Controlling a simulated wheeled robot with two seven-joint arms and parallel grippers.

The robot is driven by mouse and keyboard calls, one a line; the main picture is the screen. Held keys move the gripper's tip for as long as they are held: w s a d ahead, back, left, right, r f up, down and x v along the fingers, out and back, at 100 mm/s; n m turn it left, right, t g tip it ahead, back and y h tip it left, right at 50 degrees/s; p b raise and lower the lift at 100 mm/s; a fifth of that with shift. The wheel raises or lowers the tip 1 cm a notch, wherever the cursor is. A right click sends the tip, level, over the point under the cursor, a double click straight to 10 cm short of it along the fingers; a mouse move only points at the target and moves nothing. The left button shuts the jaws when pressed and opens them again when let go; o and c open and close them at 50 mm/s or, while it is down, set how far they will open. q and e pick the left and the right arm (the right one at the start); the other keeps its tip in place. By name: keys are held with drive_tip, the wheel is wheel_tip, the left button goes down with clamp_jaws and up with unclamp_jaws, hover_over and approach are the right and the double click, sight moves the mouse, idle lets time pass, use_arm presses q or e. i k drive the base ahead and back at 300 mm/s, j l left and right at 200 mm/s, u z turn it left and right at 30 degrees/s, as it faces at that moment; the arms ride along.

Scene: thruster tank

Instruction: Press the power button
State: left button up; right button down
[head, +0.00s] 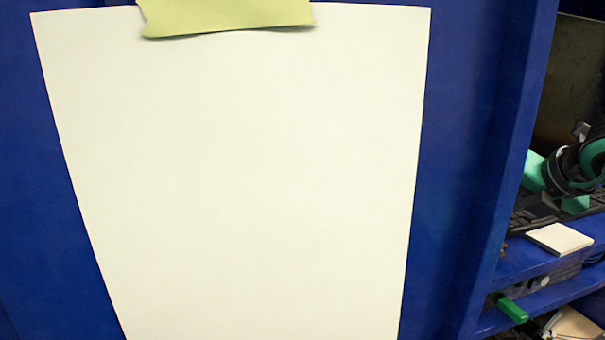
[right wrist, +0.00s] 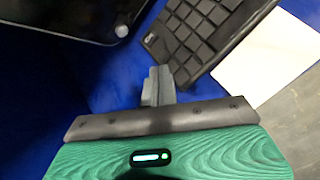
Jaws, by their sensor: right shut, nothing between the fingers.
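A round light-grey button (right wrist: 121,30) sits at the lower right corner of a black glossy device (right wrist: 65,15) in the right wrist view; it looks like the power button. My right gripper (right wrist: 158,82) is shut and empty, its grey fingertips below and to the right of the button, apart from it in the picture. In the head view a dark screen (head: 572,75) stands at the far right, behind my black and green right arm; the button cannot be made out there. My left gripper is not in view.
A black keyboard (right wrist: 195,35) and a white flat pad (right wrist: 265,55) lie right of the fingers; the pad also shows in the head view (head: 558,238). A blue panel (head: 465,130) with a taped white sheet (head: 250,180) fills most of the head view. A green object (head: 512,310) lies lower right.

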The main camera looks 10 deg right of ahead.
sight(543, 281)
drive_tip(key=k, duration=1)
